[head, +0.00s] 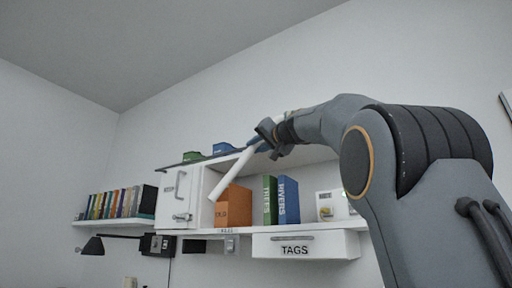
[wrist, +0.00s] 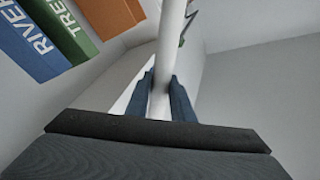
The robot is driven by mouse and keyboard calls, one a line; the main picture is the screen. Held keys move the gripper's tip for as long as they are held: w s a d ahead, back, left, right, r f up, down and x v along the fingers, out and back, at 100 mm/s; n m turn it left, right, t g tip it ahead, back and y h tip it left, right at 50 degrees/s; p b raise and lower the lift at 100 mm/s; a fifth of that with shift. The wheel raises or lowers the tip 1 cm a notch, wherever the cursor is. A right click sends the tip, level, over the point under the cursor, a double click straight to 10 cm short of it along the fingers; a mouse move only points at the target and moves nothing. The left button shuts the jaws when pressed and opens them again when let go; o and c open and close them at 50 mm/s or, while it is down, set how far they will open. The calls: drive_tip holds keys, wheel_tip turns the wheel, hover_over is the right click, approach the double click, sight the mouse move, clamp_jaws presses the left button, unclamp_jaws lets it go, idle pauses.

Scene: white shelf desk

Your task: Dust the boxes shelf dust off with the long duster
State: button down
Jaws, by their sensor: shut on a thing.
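My gripper (head: 260,143) is in front of the upper cabinet, near its top edge. Its blue fingers are shut on a long white rod, the duster (head: 232,173), which slants down to the left across the open shelf front. In the wrist view the duster (wrist: 171,45) runs between the two fingers (wrist: 163,95). The duster's dusting head cannot be made out. No dust can be made out, and I cannot tell which shelf is the boxes shelf.
A white cabinet door (head: 180,197) with handles is left of the open shelf. Green (head: 193,156) and blue (head: 222,149) items sit on the cabinet top. A TAGS drawer (head: 305,246) hangs below. A row of books (head: 118,203) and a black lamp (head: 92,245) are at left.

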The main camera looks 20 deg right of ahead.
drive_tip(key=shift+f+b, duration=1.15)
drive_tip(key=shift+b, duration=0.2)
idle(0.3)
drive_tip(key=shift+w+a, duration=0.1)
